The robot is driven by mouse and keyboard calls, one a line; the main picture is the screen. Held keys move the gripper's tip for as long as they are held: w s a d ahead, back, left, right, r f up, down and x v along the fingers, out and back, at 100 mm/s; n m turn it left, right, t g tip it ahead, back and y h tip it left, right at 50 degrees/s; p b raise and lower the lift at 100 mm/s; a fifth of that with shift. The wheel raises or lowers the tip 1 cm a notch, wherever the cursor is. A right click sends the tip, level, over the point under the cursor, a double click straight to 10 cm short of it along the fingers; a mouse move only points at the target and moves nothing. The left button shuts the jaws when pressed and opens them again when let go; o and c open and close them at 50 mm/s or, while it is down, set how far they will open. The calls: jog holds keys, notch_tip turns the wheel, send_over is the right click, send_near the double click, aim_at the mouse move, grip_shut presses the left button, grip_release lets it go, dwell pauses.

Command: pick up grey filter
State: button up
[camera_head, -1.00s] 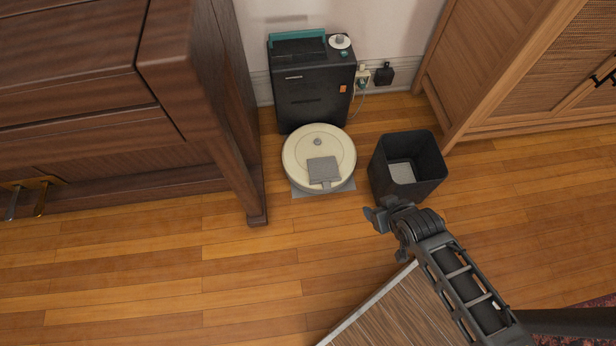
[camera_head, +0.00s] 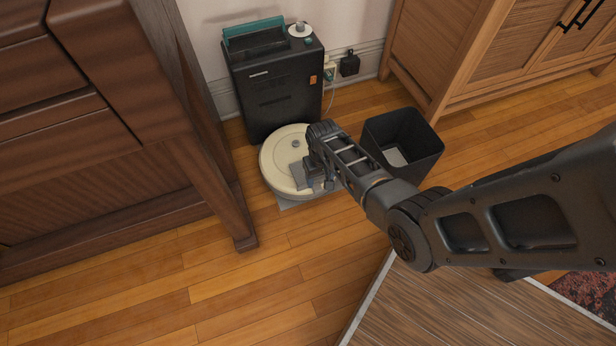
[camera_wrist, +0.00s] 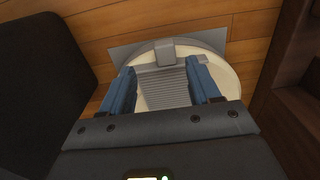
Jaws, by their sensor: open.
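The grey filter (camera_head: 297,176) lies on top of the round cream robot vacuum (camera_head: 278,155). In the wrist view the filter (camera_wrist: 160,86) shows as a ribbed grey panel with a raised tab at its far end. My gripper (camera_head: 317,181) is over the vacuum and hides part of the filter in the head view. In the wrist view my gripper (camera_wrist: 162,88) has its two blue fingers apart, one at each side of the ribbed panel. I cannot tell whether the fingers touch it.
A black open bin (camera_head: 425,152) with something pale inside stands right of the vacuum. A black appliance (camera_head: 272,85) with a teal top stands behind it. A dark wooden cabinet (camera_head: 190,150) is close on the left. The floor in front is clear.

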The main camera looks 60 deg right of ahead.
aim_at(318, 189)
jog(key=f+b, duration=0.1)
jog(key=f, duration=0.1)
jog(key=f+b, duration=0.2)
jog(key=f, duration=0.1)
jog(key=shift+w+a+f+b, duration=0.15)
jog(key=shift+a+f+b, duration=0.15)
jog(key=shift+a+b, duration=0.05)
jog(key=shift+r, duration=0.1)
